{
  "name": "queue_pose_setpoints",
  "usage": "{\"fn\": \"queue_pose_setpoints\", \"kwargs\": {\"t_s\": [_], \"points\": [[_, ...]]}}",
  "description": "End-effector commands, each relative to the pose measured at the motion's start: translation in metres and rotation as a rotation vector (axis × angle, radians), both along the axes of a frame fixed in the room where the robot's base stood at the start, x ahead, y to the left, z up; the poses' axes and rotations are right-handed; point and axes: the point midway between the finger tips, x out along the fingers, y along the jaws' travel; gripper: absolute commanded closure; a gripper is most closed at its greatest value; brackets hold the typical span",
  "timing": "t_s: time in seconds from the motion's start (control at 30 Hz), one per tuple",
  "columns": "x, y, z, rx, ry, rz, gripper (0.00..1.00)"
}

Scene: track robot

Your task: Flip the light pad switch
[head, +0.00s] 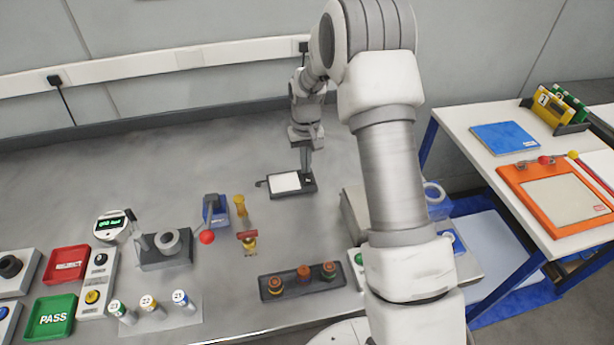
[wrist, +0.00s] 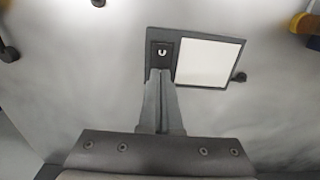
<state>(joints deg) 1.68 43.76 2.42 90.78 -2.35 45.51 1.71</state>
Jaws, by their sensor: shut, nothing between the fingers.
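The light pad (head: 288,183) is a dark flat box with a white panel, lying at the back middle of the grey bench. It also shows in the wrist view (wrist: 207,62). Its switch (wrist: 162,51) is a small dark piece with a light mark, on the strip left of the white panel in the wrist view. My gripper (wrist: 159,73) is shut and empty, pointing down, with its fingertips right at the switch's lower edge. I cannot tell whether they touch it. In the head view my gripper (head: 306,172) is at the pad's right end and hides part of it.
A blue block with a red-knobbed lever (head: 207,236) and a small brass part (head: 241,206) stand left of the pad. A dark rack with several knobs (head: 297,281) lies nearer. A grey box (head: 362,215) stands to the right, partly behind my arm. The bench behind the pad is clear.

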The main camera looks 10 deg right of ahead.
Motion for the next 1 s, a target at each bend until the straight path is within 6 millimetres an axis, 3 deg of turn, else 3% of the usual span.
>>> {"fn": "queue_pose_setpoints", "kwargs": {"t_s": [0.37, 1.0], "points": [[0.000, 0.000, -0.001, 0.000, 0.000, 0.000, 1.00], [0.000, 0.000, 0.050, 0.000, -0.001, 0.000, 1.00]]}}
